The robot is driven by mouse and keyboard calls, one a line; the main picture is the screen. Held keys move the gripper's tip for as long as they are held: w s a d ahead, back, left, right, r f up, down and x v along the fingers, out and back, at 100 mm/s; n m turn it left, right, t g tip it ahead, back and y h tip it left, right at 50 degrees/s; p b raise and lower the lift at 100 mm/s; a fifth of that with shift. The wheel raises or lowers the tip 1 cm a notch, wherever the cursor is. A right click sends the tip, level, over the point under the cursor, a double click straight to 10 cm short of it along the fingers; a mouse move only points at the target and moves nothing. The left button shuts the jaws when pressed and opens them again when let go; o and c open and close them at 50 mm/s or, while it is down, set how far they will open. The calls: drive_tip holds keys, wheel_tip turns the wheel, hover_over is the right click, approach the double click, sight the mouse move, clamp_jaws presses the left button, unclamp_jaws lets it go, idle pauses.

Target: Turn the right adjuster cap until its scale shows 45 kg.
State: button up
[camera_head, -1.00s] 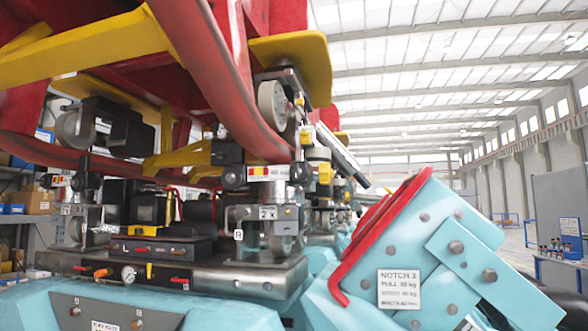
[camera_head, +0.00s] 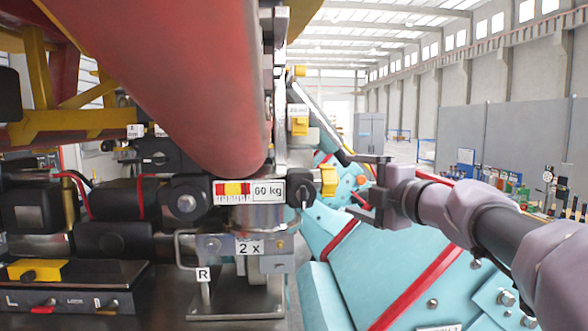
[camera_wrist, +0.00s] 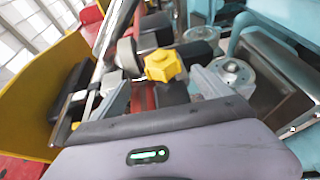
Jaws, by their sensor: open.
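The right adjuster cap (camera_head: 328,181) is a yellow lobed knob at the right end of the horizontal adjuster. It also shows in the wrist view (camera_wrist: 163,65), a little above the middle. The scale (camera_head: 232,191) left of it has red, yellow and white bands, beside a plate (camera_head: 270,191) reading "60 kg". I cannot make out the exact reading on the scale. My gripper (camera_head: 352,184) is open and empty, just right of the cap and level with it. In the wrist view its fingers stand on either side of the cap, which appears between or just beyond their tips.
A thick red tube (camera_head: 180,80) hangs above the adjuster. A "2 x" bracket (camera_head: 249,246) and an "R" tag (camera_head: 203,274) are below it. A teal frame (camera_head: 390,260) with red rails lies below my arm. The hall floor is at the far right.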

sight(325, 178)
drive_tip(key=p+x, duration=0.1)
drive_tip(key=x, duration=0.9)
drive_tip(key=shift+w+a+f, duration=0.15)
drive_tip(key=shift+w+a, duration=0.05)
drive_tip(key=shift+a, duration=0.1)
drive_tip(key=shift+w+p, duration=0.35)
drive_tip(key=x, duration=0.2)
drive_tip(key=shift+w+a+f, duration=0.15)
drive_tip(key=shift+w+a, duration=0.05)
drive_tip(key=shift+a, duration=0.1)
drive_tip(key=shift+s+d, duration=0.15)
drive_tip(key=shift+s, duration=0.1)
drive_tip(key=shift+c, duration=1.3)
drive_tip(key=c, duration=1.1)
